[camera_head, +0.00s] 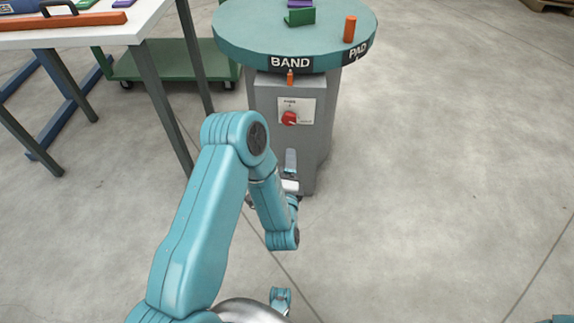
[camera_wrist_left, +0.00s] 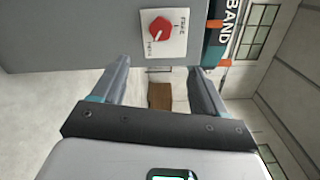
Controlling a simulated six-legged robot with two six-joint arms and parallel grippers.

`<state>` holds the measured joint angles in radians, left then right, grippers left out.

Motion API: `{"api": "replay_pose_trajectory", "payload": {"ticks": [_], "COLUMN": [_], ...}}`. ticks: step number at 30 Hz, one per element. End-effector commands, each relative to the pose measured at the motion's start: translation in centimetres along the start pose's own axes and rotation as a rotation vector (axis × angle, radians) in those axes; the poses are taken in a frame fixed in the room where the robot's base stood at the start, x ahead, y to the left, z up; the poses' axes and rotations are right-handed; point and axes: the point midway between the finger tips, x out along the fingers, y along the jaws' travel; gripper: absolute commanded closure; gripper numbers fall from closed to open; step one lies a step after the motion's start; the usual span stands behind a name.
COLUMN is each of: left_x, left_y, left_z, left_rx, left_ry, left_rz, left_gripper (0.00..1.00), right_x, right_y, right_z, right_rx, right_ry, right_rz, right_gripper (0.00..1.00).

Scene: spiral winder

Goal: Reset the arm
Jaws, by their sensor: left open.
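My left arm comes in from the lower left in the head view and bends down at its elbow. My left gripper (camera_head: 291,160) is in front of the grey pedestal (camera_head: 318,130), below its switch panel. In the left wrist view the two fingers of the left gripper (camera_wrist_left: 160,82) stand wide apart with nothing between them. The red knob (camera_head: 289,118) on its white plate is above the gripper and also shows in the left wrist view (camera_wrist_left: 161,29). My right gripper does not show.
The round green turntable (camera_head: 262,42) tops the pedestal, with BAND and PAD labels, an orange peg (camera_head: 350,29) and a green block (camera_head: 300,17). A white table (camera_head: 75,37) and green cart (camera_head: 170,62) stand left. The floor on the right is clear.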

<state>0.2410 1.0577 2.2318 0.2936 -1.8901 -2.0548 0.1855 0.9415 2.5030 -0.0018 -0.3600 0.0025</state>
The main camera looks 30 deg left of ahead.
Motion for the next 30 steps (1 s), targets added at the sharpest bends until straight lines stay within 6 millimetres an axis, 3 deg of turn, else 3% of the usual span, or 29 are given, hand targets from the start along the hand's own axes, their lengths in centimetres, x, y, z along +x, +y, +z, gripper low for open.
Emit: {"api": "replay_pose_trajectory", "payload": {"ticks": [8,11,14,17,21,27,30], "left_x": [0.0,-0.1,-1.6,-4.8,-11.7,-21.4,-24.8], "left_y": [0.0,-1.4,0.6,4.1,8.8,12.3,13.0], "left_z": [0.0,-0.4,-2.8,-5.9,-8.9,-9.3,-8.7], "left_rx": [0.000,-0.008,-0.109,-0.373,-0.748,-1.065,-1.144], "left_ry": [0.001,0.021,0.155,0.287,0.296,-0.007,-0.211], "left_rz": [-0.001,-0.016,0.130,0.409,0.892,1.454,1.626], "left_gripper": [0.27,0.27,0.27,0.27,0.27,0.27,0.27], "right_x": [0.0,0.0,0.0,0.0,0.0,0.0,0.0], "right_y": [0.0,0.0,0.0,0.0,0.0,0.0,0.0], "right_z": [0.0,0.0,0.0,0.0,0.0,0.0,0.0], "right_rx": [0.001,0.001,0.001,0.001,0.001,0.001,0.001], "right_ry": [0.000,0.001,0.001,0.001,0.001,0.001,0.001], "right_rz": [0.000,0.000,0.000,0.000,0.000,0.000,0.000], "right_gripper": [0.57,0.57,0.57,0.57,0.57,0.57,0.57]}}
